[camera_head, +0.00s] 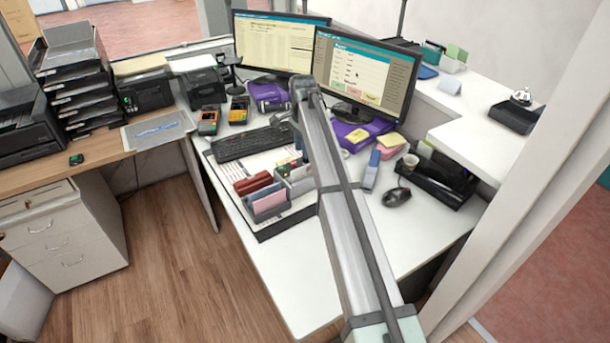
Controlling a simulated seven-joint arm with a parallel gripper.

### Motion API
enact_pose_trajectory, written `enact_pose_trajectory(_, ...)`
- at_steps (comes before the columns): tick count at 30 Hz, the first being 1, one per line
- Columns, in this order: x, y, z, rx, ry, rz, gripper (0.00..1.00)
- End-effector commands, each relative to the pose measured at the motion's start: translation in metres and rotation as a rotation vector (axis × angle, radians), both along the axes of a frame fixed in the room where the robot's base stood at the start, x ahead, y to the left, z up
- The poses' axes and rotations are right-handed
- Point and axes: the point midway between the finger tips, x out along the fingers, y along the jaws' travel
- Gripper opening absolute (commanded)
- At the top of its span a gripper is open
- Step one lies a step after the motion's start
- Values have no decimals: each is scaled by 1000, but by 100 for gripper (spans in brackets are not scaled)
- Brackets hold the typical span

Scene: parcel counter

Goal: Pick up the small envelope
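I cannot make out for certain which thing is the small envelope. A grey desk organizer (284,203) on the white desk holds pink and pale paper pieces (270,201) that could be envelopes; they are too small to tell. Dark red items (254,184) stand beside them. My arm reaches from the bottom of the view up over the desk, passing close to the organizer's right side in the picture. My gripper's fingers do not show; they seem hidden behind my arm.
A keyboard (247,143), two monitors (362,74), a mouse (397,197), a blue bottle-like item (371,171) and a black tray (437,181) crowd the desk. The white desk's front part (290,275) is clear. Stacked black trays (77,80) stand at left.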

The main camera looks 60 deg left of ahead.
Motion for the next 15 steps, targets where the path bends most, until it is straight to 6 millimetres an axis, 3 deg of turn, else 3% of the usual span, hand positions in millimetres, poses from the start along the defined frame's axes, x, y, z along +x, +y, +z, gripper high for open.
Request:
enact_pose_trajectory(6, 0, -1, -35, -1, 1, 0, 34)
enact_pose_trajectory(15, 3, -1, -51, -1, 1, 0, 34)
